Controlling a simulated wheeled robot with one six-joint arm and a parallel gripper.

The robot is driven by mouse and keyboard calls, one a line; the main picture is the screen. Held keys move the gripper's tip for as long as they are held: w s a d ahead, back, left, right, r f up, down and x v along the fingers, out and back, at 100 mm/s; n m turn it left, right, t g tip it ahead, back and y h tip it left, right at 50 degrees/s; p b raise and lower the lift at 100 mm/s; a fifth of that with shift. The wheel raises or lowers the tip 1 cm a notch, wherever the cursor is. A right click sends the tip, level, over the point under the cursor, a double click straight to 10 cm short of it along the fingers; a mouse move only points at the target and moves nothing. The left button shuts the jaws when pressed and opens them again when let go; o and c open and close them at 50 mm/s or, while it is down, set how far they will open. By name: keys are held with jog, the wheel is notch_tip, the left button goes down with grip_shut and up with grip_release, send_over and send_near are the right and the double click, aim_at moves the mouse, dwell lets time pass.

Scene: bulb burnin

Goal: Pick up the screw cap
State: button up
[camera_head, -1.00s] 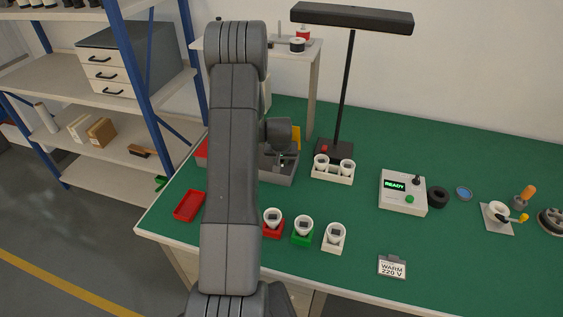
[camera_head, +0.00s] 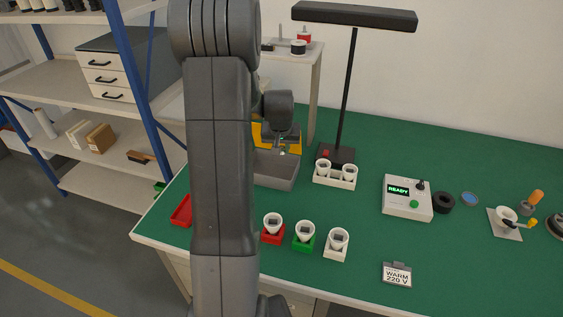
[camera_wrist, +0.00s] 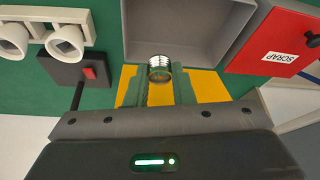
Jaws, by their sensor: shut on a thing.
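The screw cap (camera_wrist: 159,68) is a small silvery threaded cylinder with a brassy lower part. It shows at the middle of the wrist view, between the fingertips of my gripper (camera_wrist: 160,80), which is shut on it. In the head view my gripper (camera_head: 283,142) hangs just behind the grey tray (camera_head: 274,183), in front of a yellow thing (camera_head: 262,138). The cap cannot be made out in the head view. In the wrist view the grey tray (camera_wrist: 190,32) looks empty where it shows.
A red scrap bin (camera_wrist: 284,44) stands beside the tray. The black lamp base (camera_head: 330,153) and a white two-cup holder (camera_head: 335,176) are close to the right. Several cups in coloured holders (camera_head: 304,241) line the front. The green mat beyond (camera_head: 350,210) is clear.

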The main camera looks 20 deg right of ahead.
notch_tip(320, 180, up, 8)
jog(key=p, duration=0.2)
jog(key=shift+r+p, duration=0.15)
jog(key=shift+p, duration=0.2)
dwell(0.4)
